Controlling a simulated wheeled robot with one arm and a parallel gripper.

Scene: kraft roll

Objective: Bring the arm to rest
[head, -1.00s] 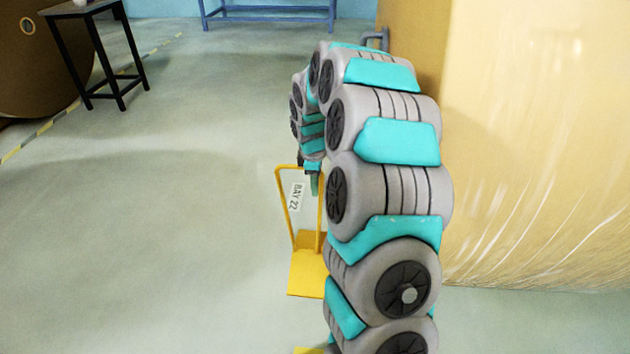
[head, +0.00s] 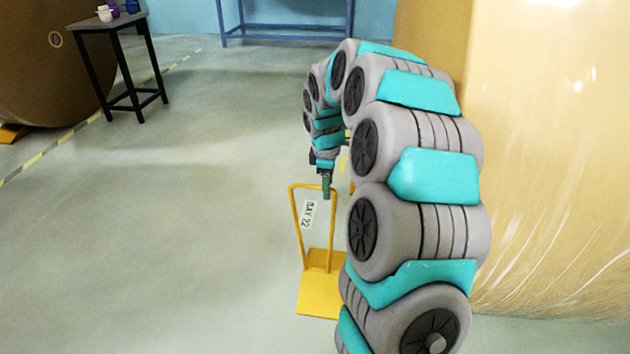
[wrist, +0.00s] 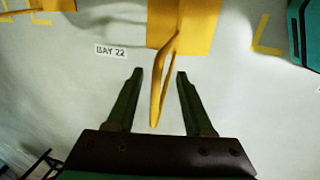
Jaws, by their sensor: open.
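My gripper (wrist: 159,82) is open, with its two dark green fingers apart. In the head view my gripper (head: 326,188) hangs fingers-down at the end of my curved arm, near the top of a yellow frame (head: 293,215). In the wrist view the yellow frame (wrist: 157,85) shows between and beyond the fingers. I cannot tell the distance between them, and nothing is seen held. The frame rises from a yellow base plate (head: 320,295) on the floor. A white "BAY 22" label (head: 309,214) shows by the frame.
A large wrapped roll (head: 550,170) stands close on the right. A black-legged table (head: 105,60) with small containers stands at the back left, before a brown roll (head: 45,60). A blue rack (head: 285,30) is at the back. The floor (head: 150,240) on the left is clear.

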